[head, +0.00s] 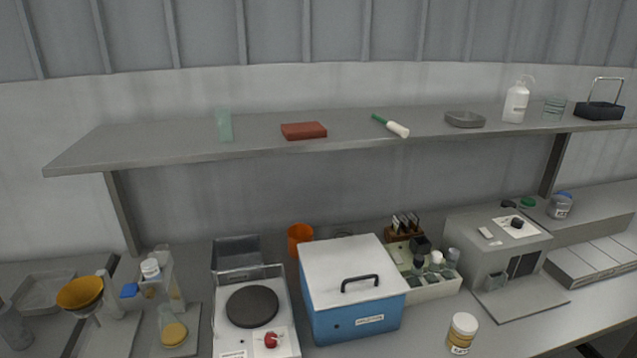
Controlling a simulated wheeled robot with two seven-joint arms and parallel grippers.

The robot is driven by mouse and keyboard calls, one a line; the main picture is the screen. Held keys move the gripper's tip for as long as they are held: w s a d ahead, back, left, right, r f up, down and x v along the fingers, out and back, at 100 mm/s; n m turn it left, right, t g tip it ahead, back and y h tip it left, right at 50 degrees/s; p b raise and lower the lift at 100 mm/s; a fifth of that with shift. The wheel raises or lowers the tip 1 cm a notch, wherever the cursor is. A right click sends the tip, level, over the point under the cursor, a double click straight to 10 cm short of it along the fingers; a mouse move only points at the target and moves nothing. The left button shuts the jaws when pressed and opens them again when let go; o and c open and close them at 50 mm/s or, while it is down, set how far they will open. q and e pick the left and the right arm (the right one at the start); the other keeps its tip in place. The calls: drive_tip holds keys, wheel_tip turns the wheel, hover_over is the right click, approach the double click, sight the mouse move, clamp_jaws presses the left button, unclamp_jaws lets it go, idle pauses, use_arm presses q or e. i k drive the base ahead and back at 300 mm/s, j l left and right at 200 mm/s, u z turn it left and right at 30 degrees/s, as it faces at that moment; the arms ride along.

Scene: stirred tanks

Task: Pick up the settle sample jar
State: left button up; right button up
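I cannot tell for sure which vessel is the settle sample jar, because the labels are too small to read. One candidate is a jar (462,334) with a pale lid, amber body and white label, upright near the front edge of the bench. Another is a clear, greyish jar (559,207) with a label, upright on the raised ledge at the right, with something blue at its top. Neither of my grippers shows in the head view, and nothing is seen holding either jar.
A blue box with a white lid (352,272) stands mid-bench, beside a hotplate (252,307). A compartment tray (432,290) of bottles and a grey instrument (496,262) stand right of it. A long shelf (360,132) overhangs the bench. An orange funnel (80,293) is at left.

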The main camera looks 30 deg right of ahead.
sight(457, 344)
drive_tip(key=z, duration=1.95)
drive_tip(key=u, duration=2)
drive_tip(key=z, duration=2)
drive_tip(key=i+l, duration=0.15)
drive_tip(key=l, duration=0.25)
drive_tip(key=i+l, duration=0.15)
drive_tip(key=l, duration=0.2)
